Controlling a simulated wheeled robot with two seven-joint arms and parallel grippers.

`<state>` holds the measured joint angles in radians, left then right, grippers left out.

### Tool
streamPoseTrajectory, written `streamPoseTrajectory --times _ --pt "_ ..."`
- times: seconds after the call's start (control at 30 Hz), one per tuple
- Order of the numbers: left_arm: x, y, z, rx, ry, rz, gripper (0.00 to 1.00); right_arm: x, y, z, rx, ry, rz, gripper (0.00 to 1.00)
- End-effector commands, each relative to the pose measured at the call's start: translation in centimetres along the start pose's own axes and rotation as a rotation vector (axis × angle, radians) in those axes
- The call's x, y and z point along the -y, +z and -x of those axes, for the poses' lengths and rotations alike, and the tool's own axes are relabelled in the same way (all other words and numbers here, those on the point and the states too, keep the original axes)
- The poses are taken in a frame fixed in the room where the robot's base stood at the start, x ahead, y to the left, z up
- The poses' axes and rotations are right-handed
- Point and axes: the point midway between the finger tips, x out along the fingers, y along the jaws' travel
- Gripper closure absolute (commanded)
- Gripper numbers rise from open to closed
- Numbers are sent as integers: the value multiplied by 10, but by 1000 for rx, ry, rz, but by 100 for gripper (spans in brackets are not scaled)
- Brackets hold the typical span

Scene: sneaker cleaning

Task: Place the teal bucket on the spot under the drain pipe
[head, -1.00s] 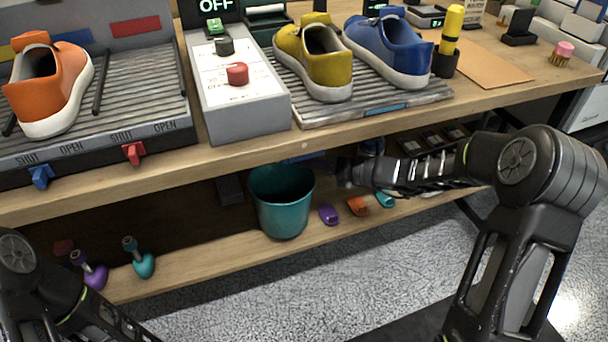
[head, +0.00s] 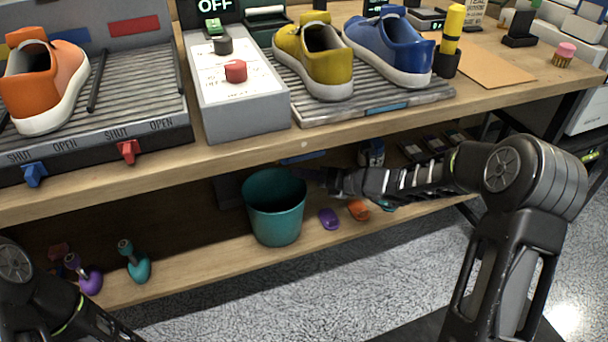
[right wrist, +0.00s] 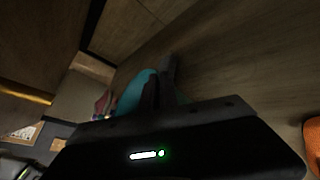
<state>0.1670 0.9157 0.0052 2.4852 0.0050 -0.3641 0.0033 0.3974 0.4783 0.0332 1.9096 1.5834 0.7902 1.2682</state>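The teal bucket (head: 275,222) stands upright on the lower shelf, near the middle of the head view. My right gripper (head: 322,178) is at the right side of its rim, small and dark there. In the right wrist view the gripper's fingers (right wrist: 160,88) are close together, against the teal bucket wall (right wrist: 132,92), and look shut on its rim. The bucket's far side and the fingertips are partly hidden. My left arm enters at the lower left, and its gripper is out of frame. I cannot make out a drain pipe or a marked spot.
The wooden tabletop (head: 340,131) overhangs the lower shelf (head: 200,270). Purple (head: 329,219) and orange (head: 358,210) small items lie right of the bucket. Shelf between the bucket and those brushes is bare.

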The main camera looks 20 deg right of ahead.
Motion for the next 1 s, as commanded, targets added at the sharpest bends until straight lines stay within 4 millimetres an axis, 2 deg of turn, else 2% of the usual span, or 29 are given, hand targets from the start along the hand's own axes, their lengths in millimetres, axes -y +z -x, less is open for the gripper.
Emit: streamPoseTrajectory --times 0.2,0.23,0.47,0.83,1.0 --pt "1 0 -2 -1 0 0 64 2 -3 -1 0 0 -1 100" --pt "0 0 -2 -1 0 0 64 2 -2 -1 0 0 0 94" --pt "0 0 -1 -1 0 0 64 2 -2 -1 0 0 0 75" --pt "-1 0 2 0 0 0 64 -1 2 1 0 0 1 74" --pt "-4 1 7 4 2 -2 64 0 2 21 0 -4 0 74"
